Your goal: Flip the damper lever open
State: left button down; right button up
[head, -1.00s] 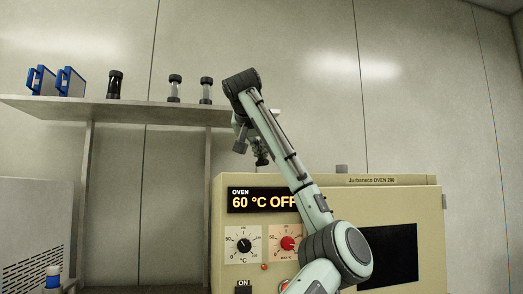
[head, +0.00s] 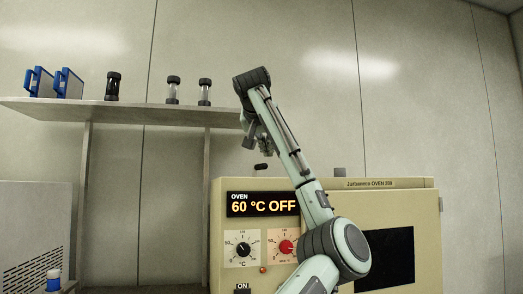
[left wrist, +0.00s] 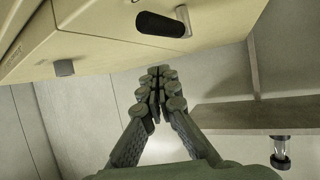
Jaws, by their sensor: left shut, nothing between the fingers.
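The damper lever shows in the head view as a small black handle (head: 261,166) just above the top left of the oven (head: 390,203). In the left wrist view the black handle (left wrist: 163,24) lies roughly sideways, with a metal pin at its right end, beside the oven's cream surface (left wrist: 90,35). My left gripper (head: 265,151) is just above the handle in the head view, partly behind my own arm. In the left wrist view its fingers (left wrist: 158,73) are together and empty, apart from the handle. My right gripper is in neither view.
A shelf (head: 150,111) at left holds blue folders (head: 68,83) and dark-capped vials (head: 173,90). A small grey fitting (head: 340,172) stands on the oven top. The oven display reads 60 °C OFF. The wall above the oven is clear.

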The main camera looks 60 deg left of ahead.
pick_arm(q)
jog(key=s+r, duration=0.4)
jog(key=s, duration=0.4)
jog(key=shift+a+r+b, duration=0.4)
jog(key=shift+b, duration=0.05)
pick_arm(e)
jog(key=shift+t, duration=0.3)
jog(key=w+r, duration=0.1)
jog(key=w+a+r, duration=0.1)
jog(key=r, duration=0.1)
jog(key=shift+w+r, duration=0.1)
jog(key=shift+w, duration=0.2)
